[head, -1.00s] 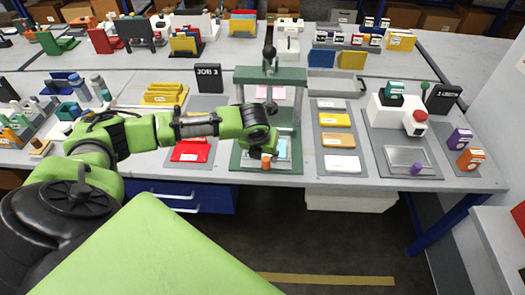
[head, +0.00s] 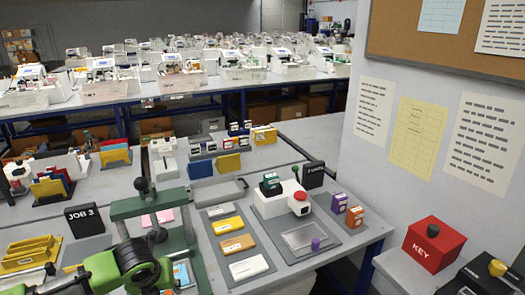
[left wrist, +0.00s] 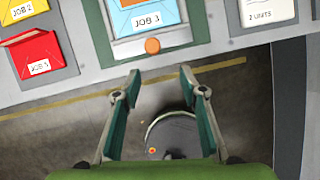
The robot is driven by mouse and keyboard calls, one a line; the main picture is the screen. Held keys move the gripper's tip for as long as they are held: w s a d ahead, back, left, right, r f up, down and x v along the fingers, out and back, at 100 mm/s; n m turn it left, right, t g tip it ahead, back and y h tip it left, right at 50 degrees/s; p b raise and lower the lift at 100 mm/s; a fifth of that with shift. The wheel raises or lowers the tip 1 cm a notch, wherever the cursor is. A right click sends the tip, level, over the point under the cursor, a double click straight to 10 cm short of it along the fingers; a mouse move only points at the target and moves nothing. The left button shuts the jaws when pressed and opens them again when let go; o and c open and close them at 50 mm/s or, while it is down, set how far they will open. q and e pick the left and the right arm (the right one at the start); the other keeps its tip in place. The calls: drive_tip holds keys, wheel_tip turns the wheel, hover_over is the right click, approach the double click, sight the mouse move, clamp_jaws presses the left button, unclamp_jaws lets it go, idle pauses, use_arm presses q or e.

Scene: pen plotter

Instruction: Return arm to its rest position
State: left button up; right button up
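My left arm (head: 120,268) comes in at the lower left of the head view, in front of the green plotter frame (head: 150,207); its fingers are hidden there. In the left wrist view my left gripper (left wrist: 160,72) is open, with nothing between its fingers. Its tips are near the table's front edge, and the orange knob (left wrist: 152,46) is just beyond them, apart from them. Past the knob a blue envelope marked JOB 3 (left wrist: 147,20) lies on the plotter bed. My right gripper is in neither view.
A tray of white, yellow and orange packs (head: 228,225) stands right of the plotter. Beyond it is a white machine with a red button (head: 300,197). A red KEY box (head: 433,245) is at the lower right. Red and yellow envelopes (left wrist: 38,55) lie left of the plotter.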

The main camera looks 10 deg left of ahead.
use_arm(q)
drive_tip(key=s+d+f+n+h, duration=0.1)
drive_tip(key=s+d+f+n, duration=0.15)
drive_tip(key=d, duration=0.45)
drive_tip(key=s+d+f+n+h, duration=0.1)
drive_tip(key=s+d+f+n, duration=0.15)
drive_tip(key=d, duration=0.35)
drive_tip(key=s+d+n+h, duration=0.1)
drive_tip(key=s+d+n, duration=0.4)
drive_tip(key=s+n, duration=0.85)
drive_tip(key=s+a+n+y, duration=0.1)
drive_tip(key=s+a+n, duration=0.5)
drive_tip(key=n, duration=0.5)
wheel_tip(320, 180, down, 29)
drive_tip(key=s+g+b, duration=0.2)
drive_tip(key=s+a+f+g+b, duration=0.1)
drive_tip(key=s+a+f, duration=0.1)
drive_tip(key=s+f, duration=1.5)
drive_tip(key=shift+s+a+f+y, duration=0.2)
drive_tip(key=shift+a+y, duration=0.1)
drive_tip(key=shift+a, duration=0.1)
